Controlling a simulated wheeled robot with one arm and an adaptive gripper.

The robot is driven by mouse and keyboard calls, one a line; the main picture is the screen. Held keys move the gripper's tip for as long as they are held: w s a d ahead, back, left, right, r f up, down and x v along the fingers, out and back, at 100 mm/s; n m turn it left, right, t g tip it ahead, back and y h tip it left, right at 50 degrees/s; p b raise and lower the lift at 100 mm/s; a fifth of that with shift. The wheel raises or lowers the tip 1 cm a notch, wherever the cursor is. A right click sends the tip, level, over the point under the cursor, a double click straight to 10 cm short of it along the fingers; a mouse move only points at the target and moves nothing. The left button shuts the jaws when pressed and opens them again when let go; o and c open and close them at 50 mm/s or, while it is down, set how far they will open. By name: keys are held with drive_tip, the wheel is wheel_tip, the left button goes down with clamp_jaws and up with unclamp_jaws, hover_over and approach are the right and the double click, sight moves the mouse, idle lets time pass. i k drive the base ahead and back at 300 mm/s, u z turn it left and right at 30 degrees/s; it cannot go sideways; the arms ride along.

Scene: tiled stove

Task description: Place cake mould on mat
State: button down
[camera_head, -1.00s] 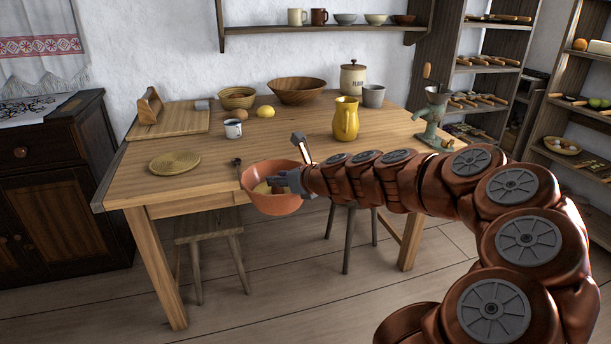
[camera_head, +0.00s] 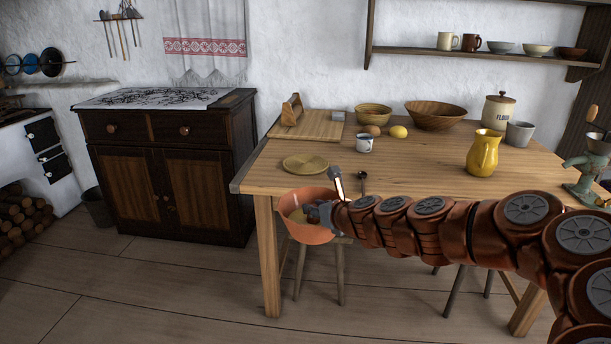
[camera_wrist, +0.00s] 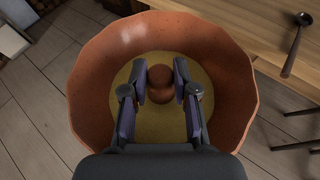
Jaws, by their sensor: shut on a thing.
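The cake mould (camera_head: 300,230) is a terracotta-orange, bowl-like form with a yellowish inner bottom and a knob-like post in its middle. It is held level in the air in front of the table's front edge. My gripper (camera_wrist: 160,78) reaches down into it in the wrist view, its two dark fingers on either side of the central post. It is shut on the mould. The mat (camera_head: 306,164) is a round, flat, yellowish disc on the table's left front part, empty and just behind the mould in the head view.
A stool (camera_head: 340,262) stands under the table's front edge. A dark cabinet (camera_head: 170,170) stands left.

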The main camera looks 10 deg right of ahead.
sight(306, 162)
drive_tip(key=k, duration=0.45)
drive_tip(key=u, duration=1.95)
drive_tip(key=i, duration=1.65)
drive_tip(key=z, duration=2.5)
